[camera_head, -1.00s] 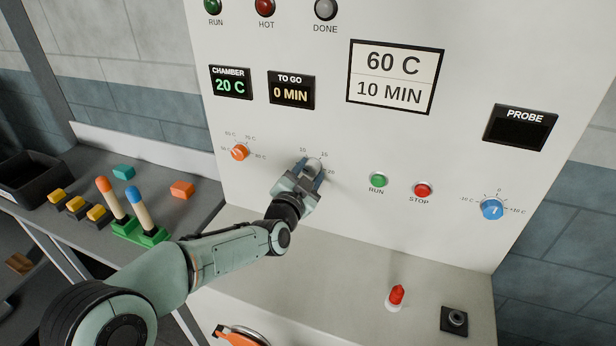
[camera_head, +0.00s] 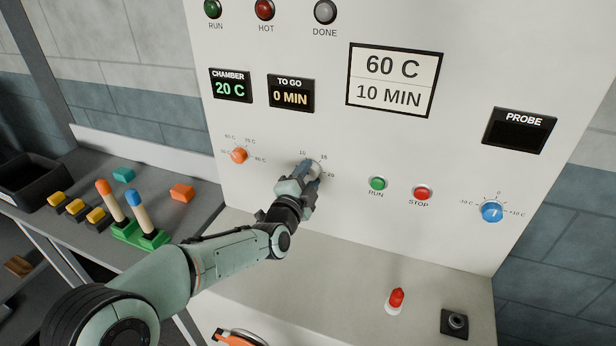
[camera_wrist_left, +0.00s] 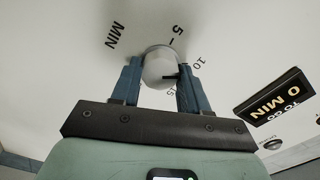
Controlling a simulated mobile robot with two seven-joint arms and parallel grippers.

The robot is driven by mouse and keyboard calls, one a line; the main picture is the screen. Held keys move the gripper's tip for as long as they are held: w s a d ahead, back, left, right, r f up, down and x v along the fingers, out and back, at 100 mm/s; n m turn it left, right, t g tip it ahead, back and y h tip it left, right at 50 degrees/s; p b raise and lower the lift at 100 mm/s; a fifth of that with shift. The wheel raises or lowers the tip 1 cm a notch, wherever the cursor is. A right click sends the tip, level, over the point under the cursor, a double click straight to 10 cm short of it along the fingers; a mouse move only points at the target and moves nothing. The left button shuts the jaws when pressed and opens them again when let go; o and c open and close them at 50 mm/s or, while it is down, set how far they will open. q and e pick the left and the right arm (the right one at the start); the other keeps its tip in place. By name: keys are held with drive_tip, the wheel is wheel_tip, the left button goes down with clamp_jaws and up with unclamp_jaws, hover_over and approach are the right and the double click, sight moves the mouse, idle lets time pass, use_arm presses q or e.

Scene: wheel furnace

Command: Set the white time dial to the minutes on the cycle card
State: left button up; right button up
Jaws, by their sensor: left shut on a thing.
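The white time dial (camera_wrist_left: 160,68) sits on the panel, between the two blue fingers of my left gripper (camera_wrist_left: 160,84), which are shut on its sides. A short black mark shows on the dial's right side in the wrist view, near the 10 and 15 labels; its exact reading is hard to tell. In the head view my left gripper (camera_head: 309,172) covers most of the dial. The cycle card (camera_head: 392,80) reads 60 C and 10 MIN. The TO GO display (camera_head: 291,93) reads 0 MIN.
An orange temperature dial (camera_head: 239,156) is left of the gripper. Green RUN (camera_head: 377,183) and red STOP (camera_head: 422,193) buttons are to its right, then a blue dial (camera_head: 492,211). A red-topped piece (camera_head: 396,298) stands on the ledge below.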

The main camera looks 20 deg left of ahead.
idle(0.3)
use_arm(q)
drive_tip(key=o, duration=1)
drive_tip(key=shift+o, duration=0.2)
drive_tip(key=s+b, duration=0.2)
drive_tip(key=s, duration=1.1)
drive_tip(key=shift+s+d, duration=0.2)
drive_tip(key=shift+d, duration=0.15)
use_arm(e)
drive_tip(key=shift+s+f, duration=0.25)
drive_tip(key=shift+f, duration=0.35)
drive_tip(key=shift+s+f, duration=0.25)
drive_tip(key=shift+f, duration=0.35)
use_arm(q)
drive_tip(key=shift+f, duration=0.1)
use_arm(e)
drive_tip(key=shift+s, duration=0.1)
